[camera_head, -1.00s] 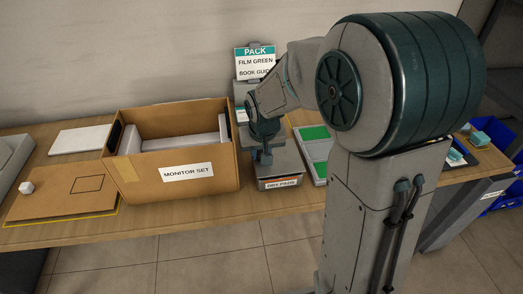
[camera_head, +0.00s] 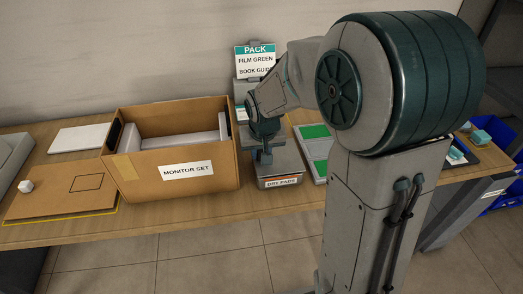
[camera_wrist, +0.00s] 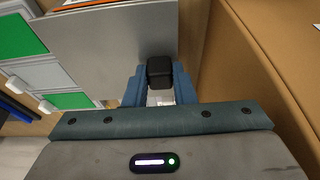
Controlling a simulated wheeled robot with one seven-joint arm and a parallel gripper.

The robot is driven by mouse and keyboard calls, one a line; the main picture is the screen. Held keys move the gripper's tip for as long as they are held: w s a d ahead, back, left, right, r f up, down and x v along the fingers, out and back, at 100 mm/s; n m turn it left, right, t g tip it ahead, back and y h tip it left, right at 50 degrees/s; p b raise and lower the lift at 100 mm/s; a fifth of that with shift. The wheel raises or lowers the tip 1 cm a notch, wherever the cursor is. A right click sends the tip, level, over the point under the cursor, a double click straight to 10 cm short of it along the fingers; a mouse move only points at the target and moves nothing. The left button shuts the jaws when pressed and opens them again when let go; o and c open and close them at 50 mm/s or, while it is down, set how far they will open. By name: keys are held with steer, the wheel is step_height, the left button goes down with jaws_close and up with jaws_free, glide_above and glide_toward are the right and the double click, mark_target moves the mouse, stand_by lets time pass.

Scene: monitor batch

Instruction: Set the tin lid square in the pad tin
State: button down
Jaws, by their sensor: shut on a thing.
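The tin lid (camera_head: 288,159) is a flat grey plate with a black knob (camera_wrist: 160,72). My gripper (camera_head: 262,157) is shut on this knob, and its blue fingers show on both sides of it in the wrist view (camera_wrist: 160,88). The plate (camera_wrist: 110,40) stretches up and left from the fingers. The pad tin (camera_head: 300,178), labelled DRY PADS, is under the lid in the head view. The lid hides most of its opening, and I cannot tell whether the lid is seated or just above the rim.
The cardboard MONITOR SET box (camera_head: 172,192) stands close on the left of the tin; its wall (camera_wrist: 250,70) is near my fingers. A tray with green compartments (camera_head: 313,132) is on the right. The PACK sign (camera_head: 255,62) stands behind.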

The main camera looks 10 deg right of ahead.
steer(key=shift+f+b, duration=0.45)
steer(key=shift+f, duration=0.1)
steer(key=c, duration=1.1)
jaws_free()
steer(key=p+v, duration=0.1)
steer(key=v, duration=1.3)
steer(key=shift+g, duration=0.3)
steer(key=s+d+p, duration=0.1)
steer(key=s, duration=0.4)
steer(key=s+d+p, duration=0.2)
steer(key=s, duration=0.3)
steer(key=s+d+p, duration=0.1)
steer(key=s, duration=0.5)
steer(key=shift+d+f+p, duration=0.15)
steer(key=shift+d+p, duration=0.15)
steer(key=shift+d, duration=0.1)
